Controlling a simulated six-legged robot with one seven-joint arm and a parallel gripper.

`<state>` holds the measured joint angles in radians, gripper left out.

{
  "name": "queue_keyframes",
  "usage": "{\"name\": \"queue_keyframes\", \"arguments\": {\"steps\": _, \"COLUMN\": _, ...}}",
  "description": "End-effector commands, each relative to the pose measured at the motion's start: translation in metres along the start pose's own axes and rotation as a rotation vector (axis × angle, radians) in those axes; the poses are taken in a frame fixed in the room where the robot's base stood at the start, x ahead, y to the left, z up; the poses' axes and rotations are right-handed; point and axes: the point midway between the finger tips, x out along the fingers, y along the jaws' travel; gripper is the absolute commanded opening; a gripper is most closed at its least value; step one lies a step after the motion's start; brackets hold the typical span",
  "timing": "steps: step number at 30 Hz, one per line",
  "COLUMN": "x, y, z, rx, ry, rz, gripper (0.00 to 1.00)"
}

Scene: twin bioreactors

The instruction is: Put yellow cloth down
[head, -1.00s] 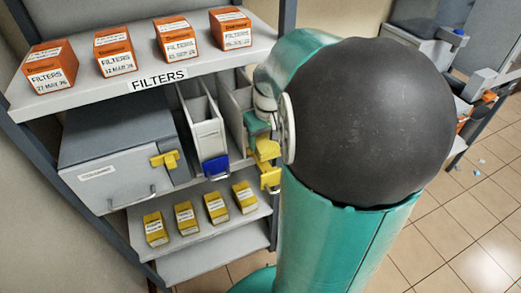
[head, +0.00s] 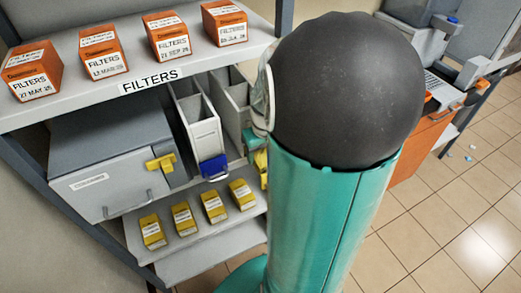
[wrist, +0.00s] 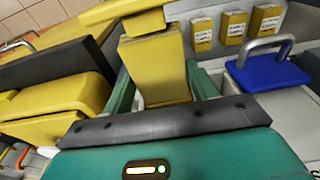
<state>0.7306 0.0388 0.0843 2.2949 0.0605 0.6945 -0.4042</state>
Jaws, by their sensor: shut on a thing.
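My gripper (wrist: 157,80) shows in the wrist view with its two teal fingers on either side of a yellow piece. It is shut on this piece, the yellow cloth (wrist: 156,60), which looks flat and stiff and widens toward the fingers. In the head view my arm hides nearly all of the gripper. Only a sliver of yellow (head: 262,160) shows at the arm's left edge, and I cannot tell whether it is the cloth or a bin front.
A shelf with several orange filter boxes (head: 162,36) stands at the left. Below are a grey cabinet (head: 110,155) with a yellow latch, an upright bin with a blue front (head: 213,166), and a lower shelf of several yellow boxes (head: 213,207). Tiled floor (head: 450,220) is open at right.

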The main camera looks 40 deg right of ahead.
Motion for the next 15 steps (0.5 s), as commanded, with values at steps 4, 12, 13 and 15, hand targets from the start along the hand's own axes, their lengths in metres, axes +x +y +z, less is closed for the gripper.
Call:
{"name": "queue_keyframes", "arguments": {"steps": 4, "x": 0.0009, "y": -0.0005, "z": 0.0017, "rx": 0.000, "ry": -0.003, "rz": -0.002, "gripper": 0.70}}
{"name": "queue_keyframes", "arguments": {"steps": 12, "x": 0.0003, "y": -0.0002, "z": 0.0011, "rx": 0.000, "ry": -0.002, "rz": -0.001, "gripper": 0.80}}
{"name": "queue_keyframes", "arguments": {"steps": 13, "x": 0.0004, "y": -0.0002, "z": 0.0010, "rx": 0.000, "ry": -0.002, "rz": -0.001, "gripper": 0.80}}
{"name": "queue_keyframes", "arguments": {"steps": 15, "x": 0.0013, "y": -0.0002, "z": 0.0008, "rx": 0.000, "ry": -0.002, "rz": -0.001, "gripper": 0.80}}
